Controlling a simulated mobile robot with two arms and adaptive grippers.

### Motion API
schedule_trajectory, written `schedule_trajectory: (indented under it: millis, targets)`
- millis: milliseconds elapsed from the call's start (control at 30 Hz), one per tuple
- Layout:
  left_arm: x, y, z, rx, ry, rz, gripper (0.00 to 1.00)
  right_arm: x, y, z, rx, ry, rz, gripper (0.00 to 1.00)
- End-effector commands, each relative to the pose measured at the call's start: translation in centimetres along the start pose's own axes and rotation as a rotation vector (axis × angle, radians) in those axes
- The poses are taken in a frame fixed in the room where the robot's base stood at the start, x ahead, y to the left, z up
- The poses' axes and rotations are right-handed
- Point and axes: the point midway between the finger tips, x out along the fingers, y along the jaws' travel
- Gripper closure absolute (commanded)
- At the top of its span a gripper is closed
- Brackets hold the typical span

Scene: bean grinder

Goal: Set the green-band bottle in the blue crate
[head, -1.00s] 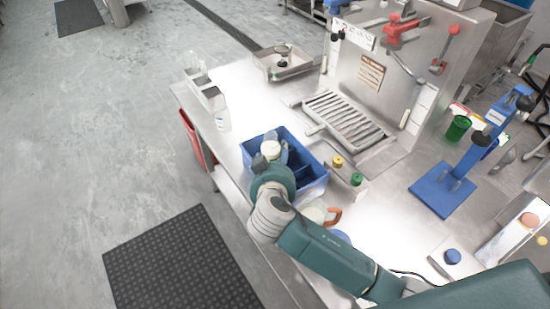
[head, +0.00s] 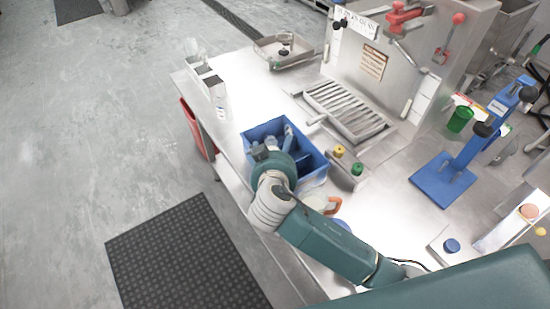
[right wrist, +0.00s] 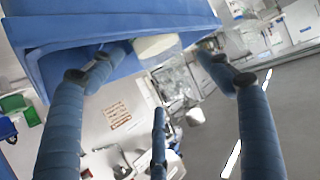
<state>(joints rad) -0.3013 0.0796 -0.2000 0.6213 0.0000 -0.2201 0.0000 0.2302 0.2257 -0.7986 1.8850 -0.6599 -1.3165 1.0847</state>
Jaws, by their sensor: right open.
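The blue crate (head: 313,161) stands on the steel counter, and its blue wall fills the upper left of the right wrist view (right wrist: 45,62). My right gripper (head: 272,147) is over the crate's left part, its fingers partly hidden by the wrist. In the right wrist view its blue-padded fingers (right wrist: 158,62) are spread apart. A clear bottle (right wrist: 172,78) with a white round end (right wrist: 157,46) shows between them, close to the crate wall. I see no green band on it, and I cannot tell whether it touches the crate floor. My left gripper is not in view.
A grinder-like machine with a slatted tray (head: 345,110) stands behind the crate. Yellow (head: 338,152) and green (head: 357,169) knobs are close to its right. A blue stand (head: 445,180) and green cup (head: 460,119) are at right.

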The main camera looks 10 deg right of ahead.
Motion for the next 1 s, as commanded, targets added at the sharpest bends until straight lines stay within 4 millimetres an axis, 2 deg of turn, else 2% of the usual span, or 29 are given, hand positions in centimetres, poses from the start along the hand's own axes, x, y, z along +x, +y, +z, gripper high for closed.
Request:
schedule_trajectory:
  millis: [33,300,500,700,1000]
  targets:
    - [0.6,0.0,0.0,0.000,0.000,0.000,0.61,-1.2,-0.3,0.7,0.006,-0.007,-0.007,0.22]
    - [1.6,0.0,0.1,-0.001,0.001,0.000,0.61,-7.3,-0.2,0.7,0.007,-0.007,-0.007,0.22]
    - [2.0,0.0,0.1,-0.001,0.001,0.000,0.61,-10.4,-0.2,0.5,0.004,-0.006,-0.005,0.22]
    - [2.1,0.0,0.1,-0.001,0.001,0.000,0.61,-11.4,-0.1,0.4,0.002,-0.006,-0.002,0.22]
    - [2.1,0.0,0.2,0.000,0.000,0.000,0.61,-11.4,-0.1,0.4,0.002,-0.005,-0.002,0.22]
